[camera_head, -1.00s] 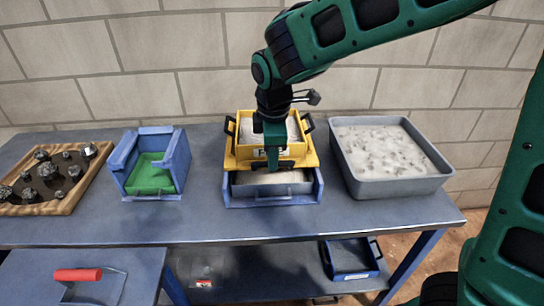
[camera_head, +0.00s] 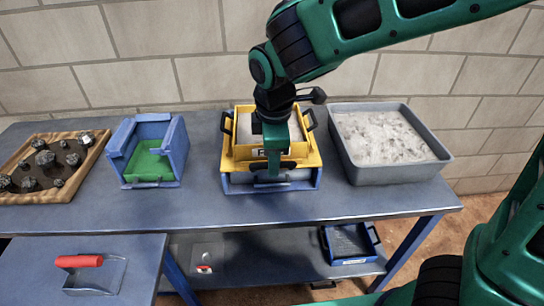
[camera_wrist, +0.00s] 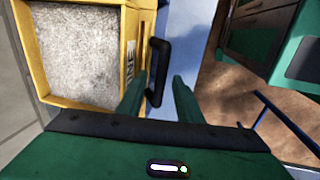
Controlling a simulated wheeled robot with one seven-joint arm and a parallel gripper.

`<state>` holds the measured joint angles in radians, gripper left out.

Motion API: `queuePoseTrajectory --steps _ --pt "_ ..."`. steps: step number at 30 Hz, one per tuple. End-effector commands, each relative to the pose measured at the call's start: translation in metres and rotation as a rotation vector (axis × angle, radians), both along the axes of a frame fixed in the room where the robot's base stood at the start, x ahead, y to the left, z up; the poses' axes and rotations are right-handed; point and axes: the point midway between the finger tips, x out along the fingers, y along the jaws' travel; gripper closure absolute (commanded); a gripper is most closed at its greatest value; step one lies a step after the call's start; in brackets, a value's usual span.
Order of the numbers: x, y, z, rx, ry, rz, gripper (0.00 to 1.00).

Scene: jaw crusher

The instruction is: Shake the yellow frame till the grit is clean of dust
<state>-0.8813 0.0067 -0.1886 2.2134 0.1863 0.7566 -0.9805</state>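The yellow frame (camera_head: 312,158) sits on a blue stand (camera_head: 230,187) in the middle of the table, with pale grey grit (camera_head: 239,128) inside. In the wrist view, speckled grit (camera_wrist: 78,50) lies within its yellow rim (camera_wrist: 133,45). My gripper (camera_head: 272,172) is at the frame's front side. The arm hides part of the frame and grit, and the frame covers most of the stand's inside.
A grey tub (camera_head: 400,172) of pale, lumpy material stands close on the right. A blue box with a green inside (camera_head: 150,165) and a wooden tray of dark rocks (camera_head: 62,190) are left. A red-handled scoop (camera_head: 80,262) and a blue tray (camera_head: 350,244) are lower.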

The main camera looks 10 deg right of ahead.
Motion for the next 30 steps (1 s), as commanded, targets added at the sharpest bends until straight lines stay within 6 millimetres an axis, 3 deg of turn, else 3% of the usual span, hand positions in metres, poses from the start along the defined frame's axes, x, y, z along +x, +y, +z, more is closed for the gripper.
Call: queuePoseTrajectory --steps 8,21,30 --pt "-0.001 0.0 0.009 0.001 -0.001 0.0 0.68" --pt "-0.015 0.001 0.083 0.002 -0.002 -0.001 0.68" --pt "-0.019 0.001 0.105 0.0 0.001 0.0 0.68"
